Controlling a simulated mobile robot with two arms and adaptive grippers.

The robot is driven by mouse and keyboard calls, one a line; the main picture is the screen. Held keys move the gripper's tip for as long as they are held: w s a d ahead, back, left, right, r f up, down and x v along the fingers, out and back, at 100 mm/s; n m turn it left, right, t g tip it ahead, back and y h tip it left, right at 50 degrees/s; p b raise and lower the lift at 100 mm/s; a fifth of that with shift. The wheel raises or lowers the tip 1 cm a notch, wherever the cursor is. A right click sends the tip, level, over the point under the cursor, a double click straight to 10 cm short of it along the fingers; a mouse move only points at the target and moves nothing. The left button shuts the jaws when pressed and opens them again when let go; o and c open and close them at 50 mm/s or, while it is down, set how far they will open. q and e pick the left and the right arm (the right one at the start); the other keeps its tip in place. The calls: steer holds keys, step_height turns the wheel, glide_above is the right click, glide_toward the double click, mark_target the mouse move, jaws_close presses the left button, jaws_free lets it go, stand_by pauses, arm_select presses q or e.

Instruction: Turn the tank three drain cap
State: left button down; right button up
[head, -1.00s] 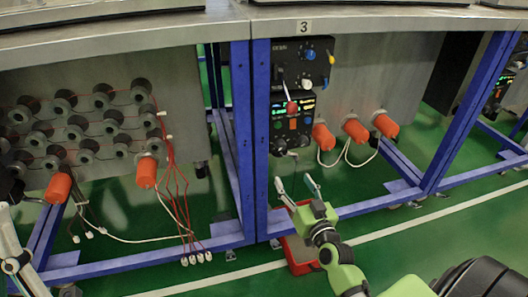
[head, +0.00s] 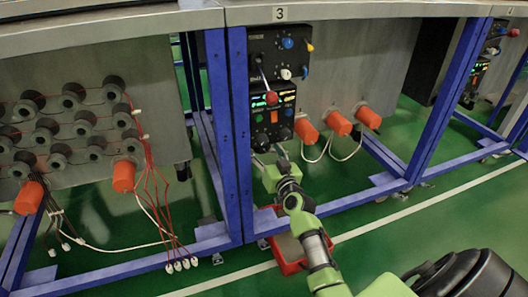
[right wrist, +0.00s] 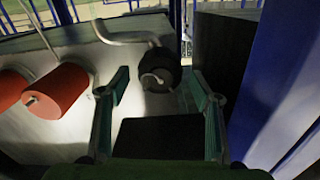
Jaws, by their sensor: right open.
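The number 3 label (head: 280,14) marks the tank bench. In the right wrist view a dark round cap (right wrist: 160,68) sits at the end of a bent grey pipe (right wrist: 122,32) under the bench; I take it for the drain cap. I cannot make it out in the head view. My right gripper (head: 268,157) is open below the control panel, its arm coming from the lower right. In the right wrist view its two fingers (right wrist: 160,105) are apart, with the cap ahead between them and nothing held. My left gripper is not in view.
Orange cylinders (head: 338,123) stick out from the tank side; two also show at the left of the wrist view (right wrist: 58,90). The control panel (head: 270,110) has a red-knobbed lever. Blue frame posts (head: 236,130) stand close by. A red tray (head: 292,267) lies on the green floor.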

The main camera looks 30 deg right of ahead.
steer(key=shift+w+d, duration=0.1)
steer(key=shift+w, duration=0.25)
steer(key=shift+c, duration=0.4)
steer(key=c, duration=1)
steer(key=m+p, duration=0.1)
steer(key=m, duration=0.2)
steer(key=shift+m, duration=0.3)
steer(key=shift+m+p, duration=0.6)
steer(key=shift+m, duration=1.3)
steer(key=shift+f, duration=0.1)
steer(key=o, duration=1.1)
steer(key=shift+d, duration=0.1)
